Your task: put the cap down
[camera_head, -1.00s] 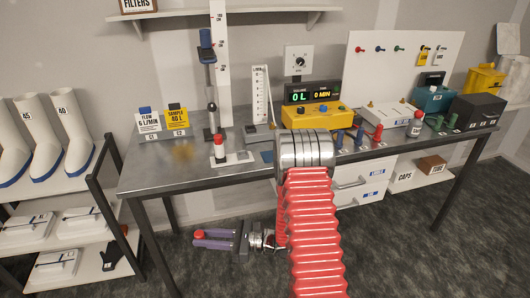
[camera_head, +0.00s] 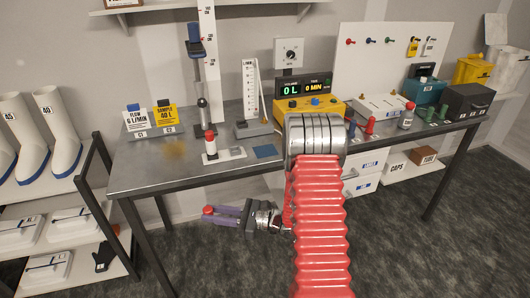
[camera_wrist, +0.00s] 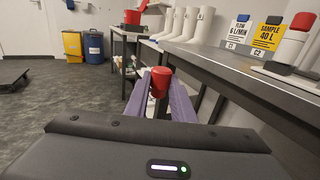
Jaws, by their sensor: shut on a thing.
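The red cap (camera_head: 208,210) is held at the tips of my gripper's purple fingers. It also shows in the wrist view (camera_wrist: 160,82), between the two fingertips. My gripper (camera_head: 214,211) is shut on it, in front of the bench and below the level of its top in the head view. The cap is apart from the bench (camera_head: 140,182). My red-sleeved arm hides part of the bench's front and middle.
A white holder with a red-topped piece (camera_head: 210,150) stands on the bench, beside a blue pad (camera_head: 264,151). The flow sign (camera_head: 136,119) and yellow sample sign (camera_head: 166,116) stand at the back left. The bench's front left is bare. A boot shelf (camera_head: 60,190) stands left.

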